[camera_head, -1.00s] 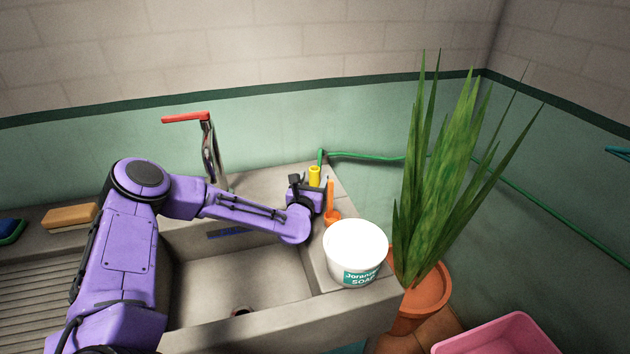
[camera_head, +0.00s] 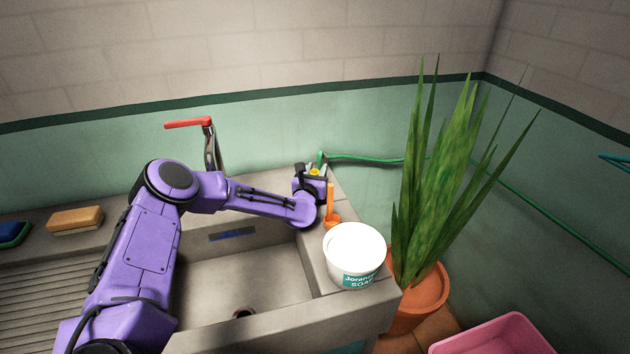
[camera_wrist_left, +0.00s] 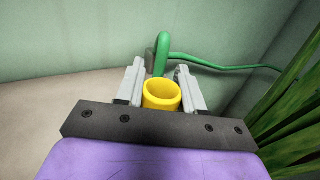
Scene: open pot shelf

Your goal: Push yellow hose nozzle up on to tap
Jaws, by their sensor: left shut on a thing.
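The yellow hose nozzle (camera_wrist_left: 161,95) sits between the two fingers of my left gripper (camera_wrist_left: 160,85), its open round end facing the wrist camera. My left gripper is shut on it. In the head view the left gripper (camera_head: 314,172) is at the back right corner of the sink, and only a little yellow of the nozzle shows between its fingers. The tap (camera_head: 211,148) with its red lever handle (camera_head: 186,124) stands at the back of the sink, to the left of the gripper and apart from it. My right gripper is not in view.
A green hose (camera_head: 365,158) runs right from behind the gripper along the wall. An orange scoop (camera_head: 331,215) and a white soap tub (camera_head: 355,255) stand on the right sink edge. A potted plant (camera_head: 440,190) is further right. A sponge (camera_head: 75,220) lies left.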

